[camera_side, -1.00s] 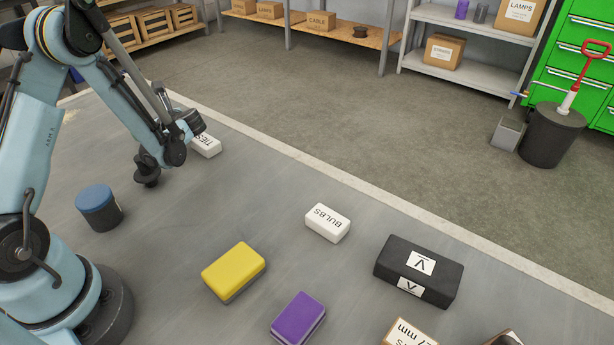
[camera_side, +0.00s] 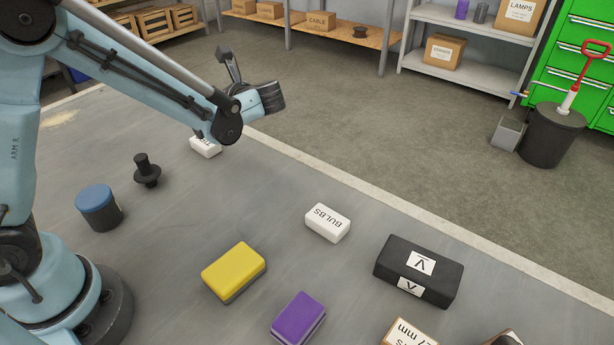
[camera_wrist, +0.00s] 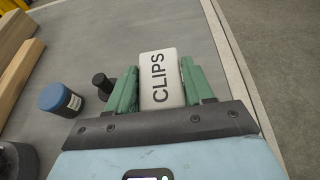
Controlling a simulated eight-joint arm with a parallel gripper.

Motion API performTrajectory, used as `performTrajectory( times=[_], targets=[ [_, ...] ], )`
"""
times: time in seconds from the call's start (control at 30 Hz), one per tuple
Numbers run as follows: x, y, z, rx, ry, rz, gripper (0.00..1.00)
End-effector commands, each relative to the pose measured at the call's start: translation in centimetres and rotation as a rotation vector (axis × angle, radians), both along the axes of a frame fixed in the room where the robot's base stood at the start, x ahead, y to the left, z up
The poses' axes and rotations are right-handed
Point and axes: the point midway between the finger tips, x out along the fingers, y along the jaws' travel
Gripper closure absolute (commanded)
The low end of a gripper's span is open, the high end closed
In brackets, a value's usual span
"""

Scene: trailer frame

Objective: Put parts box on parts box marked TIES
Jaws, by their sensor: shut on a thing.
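My gripper (camera_wrist: 160,82) is shut on a white box marked CLIPS (camera_wrist: 160,78), held between its green fingers in the wrist view. I cannot make out the TIES box in the wrist view.
Wooden lengths (camera_wrist: 18,60) show at the wrist view's left.

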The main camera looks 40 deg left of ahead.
Motion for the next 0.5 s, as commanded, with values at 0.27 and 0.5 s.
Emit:
performTrajectory(
  times=[0.27,0.5],
  targets=[
    [1.2,-4.6,1.1,0.002,0.0,-0.04,0.79],
    [1.7,-0.4,-1.4,0.003,0.0,-0.035,0.79]
  ],
)
